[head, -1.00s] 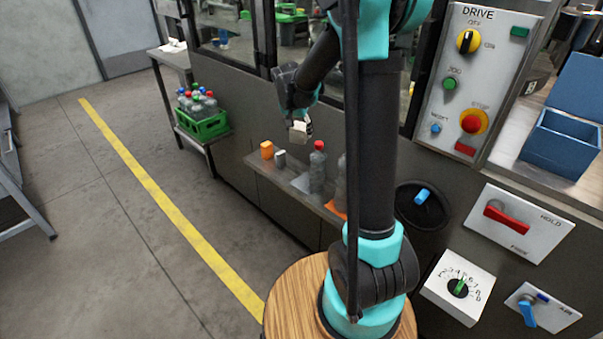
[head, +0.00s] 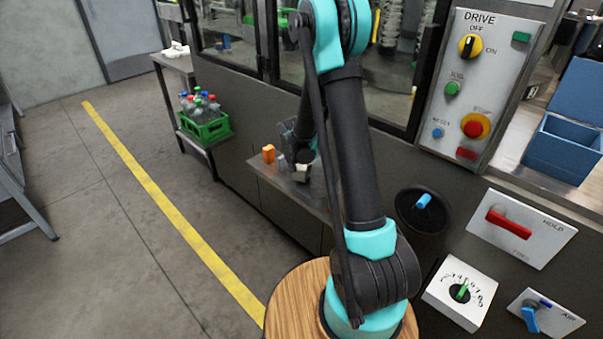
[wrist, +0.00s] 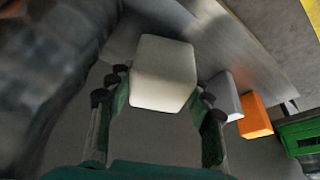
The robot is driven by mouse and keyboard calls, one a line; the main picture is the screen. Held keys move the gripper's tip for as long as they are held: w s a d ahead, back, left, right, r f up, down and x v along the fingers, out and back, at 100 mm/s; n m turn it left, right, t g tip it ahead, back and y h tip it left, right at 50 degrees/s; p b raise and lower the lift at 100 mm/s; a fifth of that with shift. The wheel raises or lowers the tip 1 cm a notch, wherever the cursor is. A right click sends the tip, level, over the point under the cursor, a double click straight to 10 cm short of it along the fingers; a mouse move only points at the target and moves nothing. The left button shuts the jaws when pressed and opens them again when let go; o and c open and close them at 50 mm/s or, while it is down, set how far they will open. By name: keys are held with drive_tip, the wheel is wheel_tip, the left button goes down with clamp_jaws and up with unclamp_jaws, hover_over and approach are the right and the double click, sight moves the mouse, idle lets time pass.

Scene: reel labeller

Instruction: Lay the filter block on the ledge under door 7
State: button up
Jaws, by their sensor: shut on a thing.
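The filter block, a cream-white block (wrist: 163,72), is between the fingers of my gripper (wrist: 162,88) in the wrist view. My gripper is shut on it. In the head view the block (head: 302,172) shows small beneath my gripper (head: 303,166), low over the grey ledge (head: 304,194) along the machine front. The ledge (wrist: 240,45) also shows behind the block in the wrist view. I cannot tell whether the block touches the ledge. No door number is readable.
An orange block (head: 268,153) and a grey block (head: 281,161) stand on the ledge left of my gripper. A dark bottle shape (wrist: 45,85) is close at left in the wrist view. A green bottle crate (head: 207,131) stands farther left.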

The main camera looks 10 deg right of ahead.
drive_tip(key=shift+f, duration=0.8)
drive_tip(key=shift+f, duration=0.15)
drive_tip(key=o, duration=0.8)
drive_tip(key=shift+o, duration=0.2)
